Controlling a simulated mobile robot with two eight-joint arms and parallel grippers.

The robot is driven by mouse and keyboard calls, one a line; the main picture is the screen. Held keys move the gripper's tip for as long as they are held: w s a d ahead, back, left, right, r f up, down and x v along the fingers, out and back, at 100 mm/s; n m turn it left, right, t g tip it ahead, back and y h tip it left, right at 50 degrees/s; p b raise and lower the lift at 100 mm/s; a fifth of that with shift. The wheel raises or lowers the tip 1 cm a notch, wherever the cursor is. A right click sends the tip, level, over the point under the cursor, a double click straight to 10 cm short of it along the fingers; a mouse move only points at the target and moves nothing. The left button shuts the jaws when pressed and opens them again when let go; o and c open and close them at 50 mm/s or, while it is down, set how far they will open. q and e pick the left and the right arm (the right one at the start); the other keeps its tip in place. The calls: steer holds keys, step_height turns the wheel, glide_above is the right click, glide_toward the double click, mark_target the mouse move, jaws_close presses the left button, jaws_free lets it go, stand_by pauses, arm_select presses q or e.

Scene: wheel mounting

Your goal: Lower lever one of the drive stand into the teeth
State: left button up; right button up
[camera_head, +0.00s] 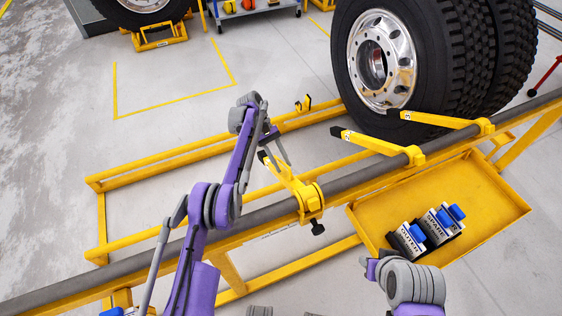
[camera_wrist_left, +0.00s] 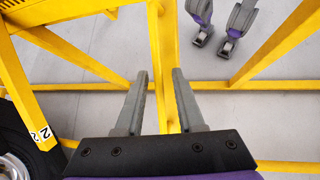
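Lever one (camera_head: 288,178) is a yellow arm pivoted on a grey bar (camera_head: 250,217) of the drive stand. It leans up to the left, with a dark label at its free end. My left gripper (camera_head: 277,143) is beside the upper part of lever one in the head view. In the left wrist view the left gripper (camera_wrist_left: 160,75) has its fingers apart. A yellow bar (camera_wrist_left: 163,50) runs between or just behind them; I cannot tell whether they touch it. Part of my right arm shows at lower right in the head view; its fingertips cannot be made out. The teeth cannot be made out.
Levers two (camera_head: 375,144) and three (camera_head: 440,119) stick out in front of a large wheel (camera_head: 350,60). A yellow tray (camera_head: 490,215) with two blue-topped boxes (camera_head: 440,222) sits at the right. Yellow frame rails (camera_head: 150,161) surround the left arm.

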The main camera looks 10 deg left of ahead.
arm_select(q)
step_height(320, 180, up, 10)
steer(key=shift+p, duration=0.35)
stand_by(0.4)
steer(key=shift+r, duration=0.1)
steer(key=s+a+r+m+t+y+p, duration=0.35)
steer(key=s+r+t, duration=0.25)
steer(key=s+r, duration=0.7)
steer(key=s+a+f+m+t+y+p, duration=0.1)
steer(key=s+a+f+t, duration=0.1)
steer(key=s, duration=0.7)
steer(key=s+a+f+m+t+y+p, duration=0.1)
steer(key=s+a+m+t+y, duration=0.1)
steer(key=s, duration=0.8)
steer(key=shift+a+f+t, duration=0.35)
steer(key=shift+a+t, duration=0.4)
steer(key=shift+t, duration=0.25)
